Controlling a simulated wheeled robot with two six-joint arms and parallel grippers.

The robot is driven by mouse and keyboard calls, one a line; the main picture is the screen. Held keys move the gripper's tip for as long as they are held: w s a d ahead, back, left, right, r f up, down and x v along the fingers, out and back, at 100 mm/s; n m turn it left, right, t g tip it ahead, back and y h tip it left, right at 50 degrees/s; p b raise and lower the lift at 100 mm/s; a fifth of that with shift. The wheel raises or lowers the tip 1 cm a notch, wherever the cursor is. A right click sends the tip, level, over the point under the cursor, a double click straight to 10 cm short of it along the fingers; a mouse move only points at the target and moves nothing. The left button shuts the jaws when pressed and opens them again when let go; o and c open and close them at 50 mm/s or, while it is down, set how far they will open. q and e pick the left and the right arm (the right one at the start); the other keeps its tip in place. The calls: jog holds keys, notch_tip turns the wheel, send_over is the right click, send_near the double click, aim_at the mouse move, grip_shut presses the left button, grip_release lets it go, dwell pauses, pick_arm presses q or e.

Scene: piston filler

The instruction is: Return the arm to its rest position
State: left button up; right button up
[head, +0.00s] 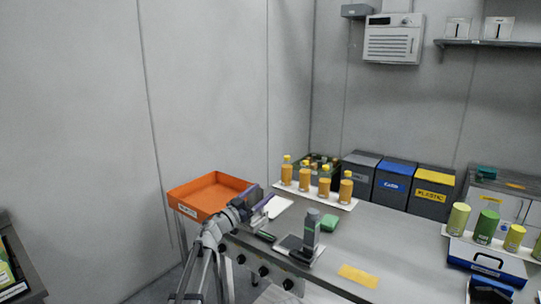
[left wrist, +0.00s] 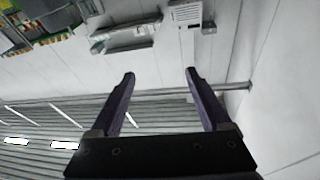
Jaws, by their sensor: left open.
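My left arm (head: 212,234) reaches in from the bottom left of the head view. My left gripper (head: 266,203) is above the left end of the steel bench, near the orange tray. In the left wrist view my left gripper (left wrist: 160,78) has its two dark fingers wide apart with nothing between them. Beyond the fingers that view shows wall, ceiling and shelving at a tilt. My right gripper is not clearly in view.
An orange tray (head: 190,212) is left of the gripper. A grey upright device (head: 311,232), green block (head: 329,223) and yellow label (head: 358,276) are on the bench. Orange bottles (head: 304,177) stand behind. Bins (head: 433,194), green cylinders (head: 486,226) and a blue case (head: 487,262) are at right.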

pick_arm(q)
jog(key=s+a+f+n+g+y+p, duration=0.25)
jog(key=s+a+f+n+y, duration=0.45)
jog(key=s+f+n+y, duration=0.65)
jog(key=s+d+f+m+g+p, duration=0.1)
jog(key=s+g, duration=0.3)
jog(key=s, duration=0.6)
jog(key=s+d+f+m+g+y+p, duration=0.1)
jog(key=s+d+f+m+g, duration=0.1)
jog(key=s, duration=0.8)
jog(key=s+d+f+m+g+y+p, duration=0.1)
jog(key=s+f+m+g, duration=0.3)
jog(key=s, duration=0.6)
jog(key=g, duration=0.2)
jog(key=shift+s+d+f+g, duration=0.25)
jog(key=shift+d+f+g, duration=0.05)
jog(key=shift+f+g, duration=0.05)
